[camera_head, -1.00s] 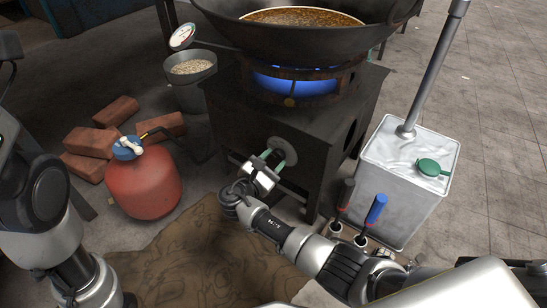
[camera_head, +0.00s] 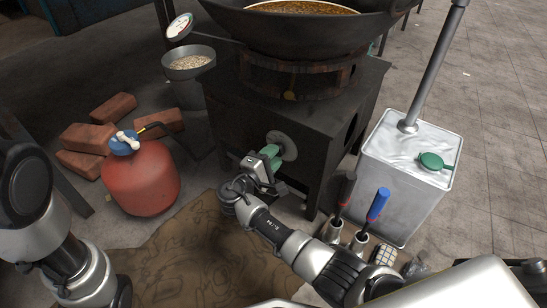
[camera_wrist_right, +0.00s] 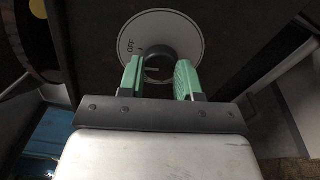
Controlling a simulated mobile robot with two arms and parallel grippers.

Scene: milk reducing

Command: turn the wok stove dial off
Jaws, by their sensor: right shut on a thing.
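The stove dial (camera_wrist_right: 158,62) is a dark round knob on a pale round plate (camera_wrist_right: 160,22) marked OFF, on the front of the wok stove (camera_head: 310,115). In the head view its plate shows as a grey disc (camera_head: 284,143). My right gripper (camera_head: 272,156) is at the stove front. In the right wrist view its green fingers (camera_wrist_right: 158,76) are shut on the dial, one on each side. No flame shows in the burner (camera_head: 290,82) under the wok (camera_head: 300,28). My left arm shows at the left; its gripper is out of view.
A red gas tank (camera_head: 140,180) and several bricks (camera_head: 88,138) lie left of the stove. A silver can (camera_head: 400,185) and two handled tools (camera_head: 376,206) stand to the right. A brown mat (camera_head: 180,255) covers the floor in front.

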